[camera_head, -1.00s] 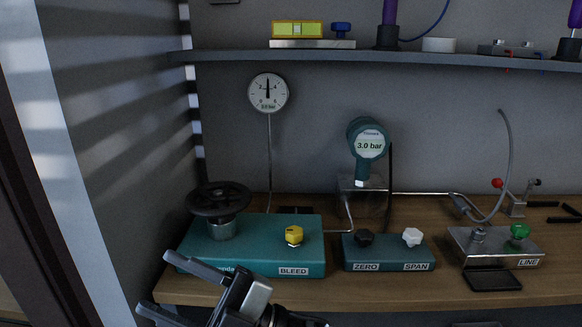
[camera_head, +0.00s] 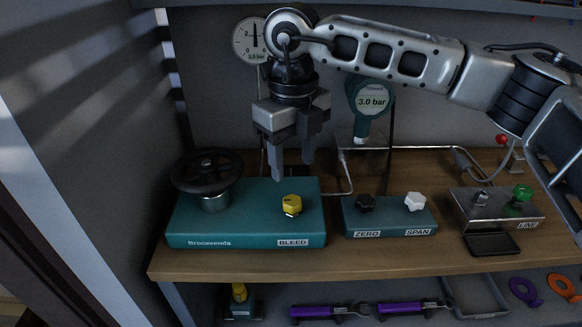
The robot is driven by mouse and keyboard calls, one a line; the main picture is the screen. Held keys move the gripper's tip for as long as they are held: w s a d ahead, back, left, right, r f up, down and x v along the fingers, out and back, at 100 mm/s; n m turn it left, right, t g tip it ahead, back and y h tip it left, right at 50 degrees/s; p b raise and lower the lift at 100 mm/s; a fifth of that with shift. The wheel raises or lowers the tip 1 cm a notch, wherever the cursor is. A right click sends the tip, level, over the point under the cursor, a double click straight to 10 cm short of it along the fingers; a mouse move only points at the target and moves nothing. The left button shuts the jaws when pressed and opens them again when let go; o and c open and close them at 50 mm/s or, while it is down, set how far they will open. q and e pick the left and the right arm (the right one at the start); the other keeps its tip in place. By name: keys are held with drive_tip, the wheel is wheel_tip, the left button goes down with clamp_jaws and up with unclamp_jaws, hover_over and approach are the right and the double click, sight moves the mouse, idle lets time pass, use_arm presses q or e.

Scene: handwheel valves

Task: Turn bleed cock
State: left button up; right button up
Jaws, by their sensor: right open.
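The bleed cock is a yellow knob (camera_head: 292,204) on top of the teal box (camera_head: 190,229), above the BLEED label (camera_head: 293,242). A black handwheel (camera_head: 207,171) stands on the same box at its left. My right gripper (camera_head: 292,170) points down with its two fingers apart, empty, above and slightly behind the yellow knob as seen from here. The fingertips look clear of the knob. My left gripper does not show.
To the right, a teal box (camera_head: 388,230) carries a black ZERO knob (camera_head: 366,202) and a white SPAN knob (camera_head: 415,201). A metal LINE block (camera_head: 500,208) has a green knob (camera_head: 522,193). A digital gauge (camera_head: 371,98) reads 3.0 bar. Purple tools (camera_head: 325,311) lie below the bench.

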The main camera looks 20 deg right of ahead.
sight(292, 200)
drive_tip(key=shift+f, duration=0.6)
wheel_tip(292, 200, down, 6)
drive_tip(key=b, duration=0.3)
drive_tip(key=shift+b, duration=0.35)
drive_tip(key=shift+a+f, duration=0.1)
drive_tip(key=shift+f, duration=0.2)
drive_tip(key=shift+r, duration=0.15)
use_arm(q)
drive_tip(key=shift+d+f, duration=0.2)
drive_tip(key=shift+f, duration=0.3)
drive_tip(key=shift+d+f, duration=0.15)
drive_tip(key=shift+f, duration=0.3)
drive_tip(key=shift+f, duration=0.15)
use_arm(e)
drive_tip(key=c, duration=0.7)
